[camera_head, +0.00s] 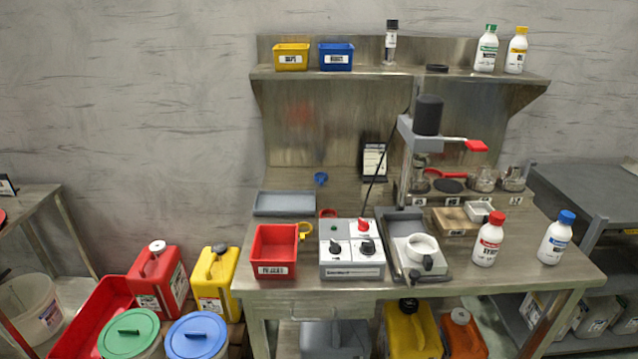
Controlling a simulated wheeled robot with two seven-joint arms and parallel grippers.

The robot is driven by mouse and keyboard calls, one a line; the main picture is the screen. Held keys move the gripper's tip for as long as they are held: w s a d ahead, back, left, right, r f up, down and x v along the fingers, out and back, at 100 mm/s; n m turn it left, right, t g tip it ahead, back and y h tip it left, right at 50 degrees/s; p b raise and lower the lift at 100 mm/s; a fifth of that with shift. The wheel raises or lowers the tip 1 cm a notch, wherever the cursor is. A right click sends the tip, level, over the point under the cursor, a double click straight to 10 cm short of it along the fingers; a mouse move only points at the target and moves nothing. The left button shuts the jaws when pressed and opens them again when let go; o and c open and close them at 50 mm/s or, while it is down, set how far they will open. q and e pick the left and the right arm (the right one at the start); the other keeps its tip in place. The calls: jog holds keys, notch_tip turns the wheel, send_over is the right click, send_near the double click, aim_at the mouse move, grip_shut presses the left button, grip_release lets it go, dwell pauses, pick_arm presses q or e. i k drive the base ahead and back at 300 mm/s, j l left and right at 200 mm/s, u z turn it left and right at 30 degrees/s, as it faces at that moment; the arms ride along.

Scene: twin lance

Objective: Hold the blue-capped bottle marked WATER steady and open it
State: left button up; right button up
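The blue-capped bottle (556,239) is white and stands upright near the right end of the steel workbench. Its blue cap (567,216) is on it. The label is too small to read for certain. A similar white bottle with a red cap (489,240) stands upright to its left, a short gap apart. Neither of my grippers shows in the head view, and nothing touches the blue-capped bottle.
A control box (351,272), a red bin (273,252) and a drill-like press (428,115) stand on the workbench (520,272). The shelf above holds green-capped (487,50) and yellow-capped (517,51) bottles. Bare bench surrounds the blue-capped bottle's front. Jugs and lidded buckets stand below left.

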aim_at(558, 234)
jog(key=z, duration=1.35)
